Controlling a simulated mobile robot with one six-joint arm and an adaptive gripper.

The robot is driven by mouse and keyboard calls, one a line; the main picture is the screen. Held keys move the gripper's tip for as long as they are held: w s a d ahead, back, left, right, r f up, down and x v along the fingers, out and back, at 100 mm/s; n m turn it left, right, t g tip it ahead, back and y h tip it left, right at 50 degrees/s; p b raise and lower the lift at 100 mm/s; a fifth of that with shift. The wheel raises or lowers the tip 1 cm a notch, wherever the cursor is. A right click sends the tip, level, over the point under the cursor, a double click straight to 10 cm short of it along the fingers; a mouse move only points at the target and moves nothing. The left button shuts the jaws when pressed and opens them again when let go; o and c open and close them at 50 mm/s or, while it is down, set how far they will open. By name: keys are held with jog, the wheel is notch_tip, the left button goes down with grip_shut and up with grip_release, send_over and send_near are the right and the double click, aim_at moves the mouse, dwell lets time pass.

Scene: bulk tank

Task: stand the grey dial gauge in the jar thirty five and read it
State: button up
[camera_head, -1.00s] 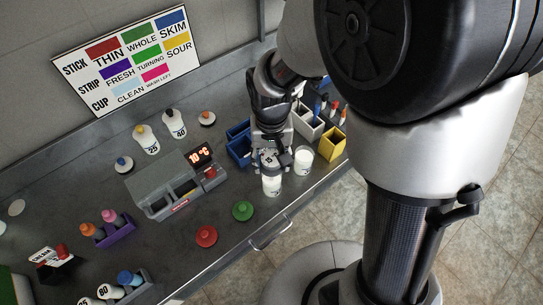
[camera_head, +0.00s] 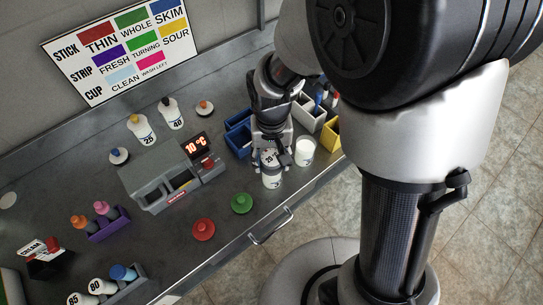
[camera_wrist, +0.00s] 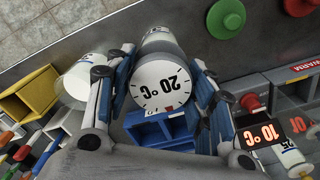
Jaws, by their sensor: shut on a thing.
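The dial gauge (camera_wrist: 160,88) has a round white face that reads 20 °C upside down in the wrist view, with tick marks and a small red mark near its lower edge. My gripper (camera_head: 271,148) is shut on it, with a finger on each side of the face. A white jar (camera_head: 272,180) stands directly below the gauge near the bench's front edge. It shows behind the dial in the wrist view (camera_wrist: 158,42). The gauge's stem is hidden, so how deep it sits in the jar cannot be told. The jar's number is not legible now.
A second white jar (camera_head: 305,152) stands just right of the gripper. Blue bins (camera_head: 238,140) and a yellow bin (camera_head: 333,135) are close by. A grey unit (camera_head: 160,185) with a 10 °C display (camera_head: 197,146) stands left. Red (camera_head: 203,229) and green (camera_head: 241,203) lids lie in front.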

jog(key=o, duration=1.2)
jog(key=shift+c, duration=0.2)
notch_tip(320, 180, up, 12)
jog(key=s+d+r+t, duration=0.2)
jog(key=s+d+r, duration=0.2)
jog(key=s, duration=0.3)
jog(key=s+d+r+t, duration=0.2)
jog(key=s+d+r, duration=0.1)
jog(key=s+d, duration=0.4)
jog(key=shift+r+t, duration=0.3)
jog(key=shift+r, duration=0.05)
jog(key=shift+w, duration=0.1)
dwell(2.5)
